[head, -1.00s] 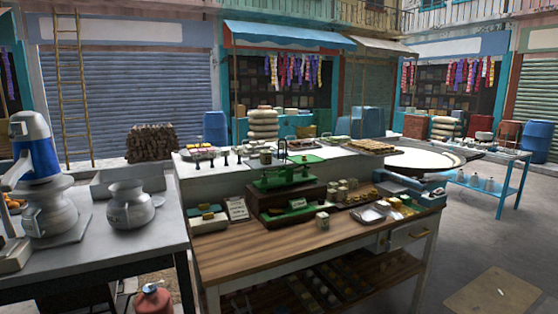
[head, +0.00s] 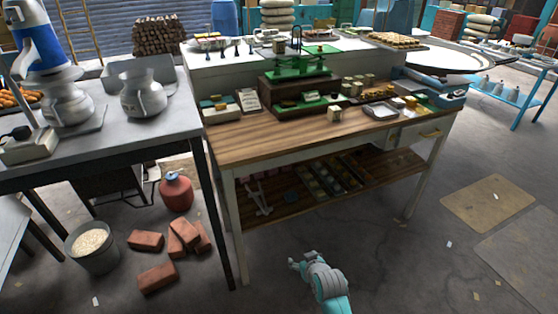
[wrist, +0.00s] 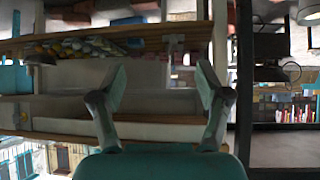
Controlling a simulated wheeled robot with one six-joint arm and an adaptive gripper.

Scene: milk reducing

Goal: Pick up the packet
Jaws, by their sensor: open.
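Several small packets and boxes lie on the wooden counter (head: 270,139), around the green scale (head: 300,68). I cannot tell which item is the packet. My gripper (head: 292,265) is low in front of the counter, well below its top and apart from everything. In the wrist view its two fingers (wrist: 162,85) are spread with nothing between them. That view looks upside down, with blurred shelf contents (wrist: 90,47) beyond the fingers.
The lower shelf (head: 370,186) holds compartments of small goods. Bricks (head: 157,277), a red jug (head: 176,191) and a bucket (head: 94,250) stand on the floor at left. A grey table (head: 120,134) with pots adjoins the counter. The floor at right is mostly clear.

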